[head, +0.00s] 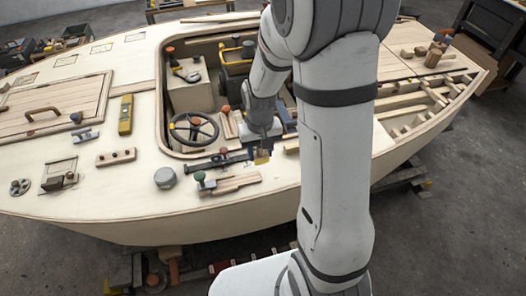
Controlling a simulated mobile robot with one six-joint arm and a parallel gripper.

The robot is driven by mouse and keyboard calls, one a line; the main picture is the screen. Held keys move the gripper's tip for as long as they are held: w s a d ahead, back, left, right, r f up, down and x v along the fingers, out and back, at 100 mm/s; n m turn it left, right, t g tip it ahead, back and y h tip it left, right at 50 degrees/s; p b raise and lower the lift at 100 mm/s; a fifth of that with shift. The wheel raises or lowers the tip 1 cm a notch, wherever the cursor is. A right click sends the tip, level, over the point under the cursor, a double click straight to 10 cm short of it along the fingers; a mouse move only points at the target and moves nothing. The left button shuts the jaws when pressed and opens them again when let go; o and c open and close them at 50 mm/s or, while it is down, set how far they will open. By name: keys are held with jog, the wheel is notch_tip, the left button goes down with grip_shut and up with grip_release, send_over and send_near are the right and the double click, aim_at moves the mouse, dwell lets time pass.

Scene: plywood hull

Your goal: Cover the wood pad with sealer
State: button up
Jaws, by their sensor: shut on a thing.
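My gripper (262,147) is low over the deck, just in front of the cockpit opening. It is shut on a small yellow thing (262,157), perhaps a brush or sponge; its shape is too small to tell. A flat wooden piece (236,184) lies on the deck below and left of the gripper, which is apart from it. It may be the wood pad, but I cannot tell for sure. A round grey lidded tin (165,178) stands left of it; whether it holds sealer cannot be seen. My arm hides the deck to the right.
The cockpit opening has a steering wheel (193,131) and boxes. Tools lie along its near edge, with a green-knobbed tool (203,180) by the wooden piece. A drilled wooden strip (116,156) and a yellow level (126,115) lie left.

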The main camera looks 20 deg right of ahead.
jog(key=shift+f+b, duration=1.95)
jog(key=shift+f, duration=0.95)
jog(key=shift+f+b, duration=0.85)
jog(key=shift+f, duration=0.2)
